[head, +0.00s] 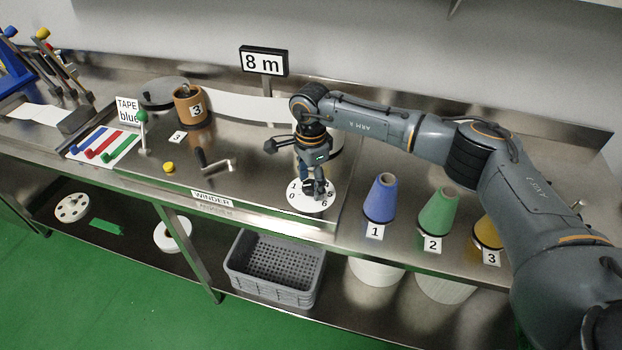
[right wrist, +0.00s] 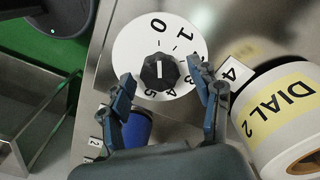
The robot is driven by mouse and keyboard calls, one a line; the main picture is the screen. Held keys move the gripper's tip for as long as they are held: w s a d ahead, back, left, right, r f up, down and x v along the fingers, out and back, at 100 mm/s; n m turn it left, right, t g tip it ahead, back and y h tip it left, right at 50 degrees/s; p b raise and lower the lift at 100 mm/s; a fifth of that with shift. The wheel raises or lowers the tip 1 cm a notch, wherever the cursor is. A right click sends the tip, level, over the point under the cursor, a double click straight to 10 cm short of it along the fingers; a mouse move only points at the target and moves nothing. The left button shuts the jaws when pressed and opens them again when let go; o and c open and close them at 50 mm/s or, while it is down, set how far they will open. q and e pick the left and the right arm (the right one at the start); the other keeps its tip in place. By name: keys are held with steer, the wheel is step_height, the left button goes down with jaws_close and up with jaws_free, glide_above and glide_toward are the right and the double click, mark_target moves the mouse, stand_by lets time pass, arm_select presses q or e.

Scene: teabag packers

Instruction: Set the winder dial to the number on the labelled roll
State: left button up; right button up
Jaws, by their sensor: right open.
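The winder dial is a white disc (head: 316,204) with printed numbers, at the winder's front right corner; it also shows in the right wrist view (right wrist: 128,50). Its black knob (right wrist: 158,73) carries a white line that lies near vertical in that view, its upper end towards the 0. My right gripper (right wrist: 162,88) is open, pointing down over the dial, with one finger on each side of the knob and visible gaps. In the head view the gripper (head: 314,186) covers part of the dial. The labelled roll (right wrist: 265,125) reads "DIAL 2" on a yellow band. My left gripper is not in view.
A card with 4 (right wrist: 234,72) lies between dial and roll. Blue (head: 381,200), green (head: 438,213) and yellow (head: 487,230) cones stand right of the winder. A crank (head: 215,163) is to the left. A grey crate (head: 275,268) sits below.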

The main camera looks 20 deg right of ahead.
steer(key=shift+c, duration=0.2)
steer(key=c, duration=1.1)
steer(key=shift+c, duration=0.2)
steer(key=m+b, duration=0.2)
steer(key=shift+f+m, duration=0.1)
steer(key=shift+m, duration=0.3)
steer(key=m+b, duration=0.3)
steer(key=m, duration=0.1)
steer(key=shift+m, duration=0.3)
steer(key=m+b, duration=0.2)
steer(key=m, duration=0.2)
steer(key=shift+m+b, duration=0.7)
steer(key=shift+m, duration=1.4)
steer(key=shift+r, duration=0.2)
